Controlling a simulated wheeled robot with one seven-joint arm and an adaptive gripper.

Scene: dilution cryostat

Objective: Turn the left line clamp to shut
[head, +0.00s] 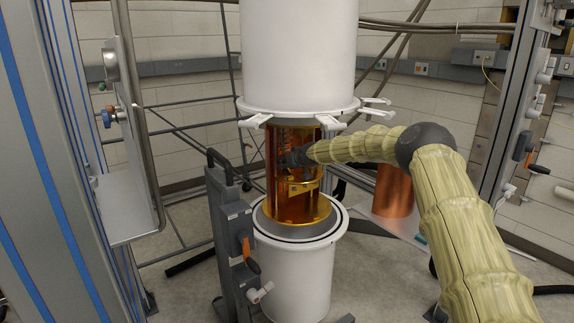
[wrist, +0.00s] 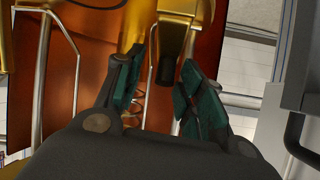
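My gripper (head: 292,158) reaches in front of the amber and gold inner section (head: 284,196) of the cryostat. In the wrist view my gripper (wrist: 158,92) is open, with its two teal-padded fingers apart and nothing between them in contact. A small handle with a gold upper part and a black lower end (wrist: 167,67) hangs just beyond and between the fingertips; it looks like a line clamp, but I cannot tell whether it is the left one. In the head view the clamps are too small or hidden by my gripper to make out.
Thin metal tubes (wrist: 73,60) run beside the handle. A white upper can (head: 298,55) with white latches (head: 333,124) hangs above, and a white lower can (head: 292,272) stands below. A dark upright stand (head: 232,232) is close on the left. A copper cylinder (head: 394,190) stands right.

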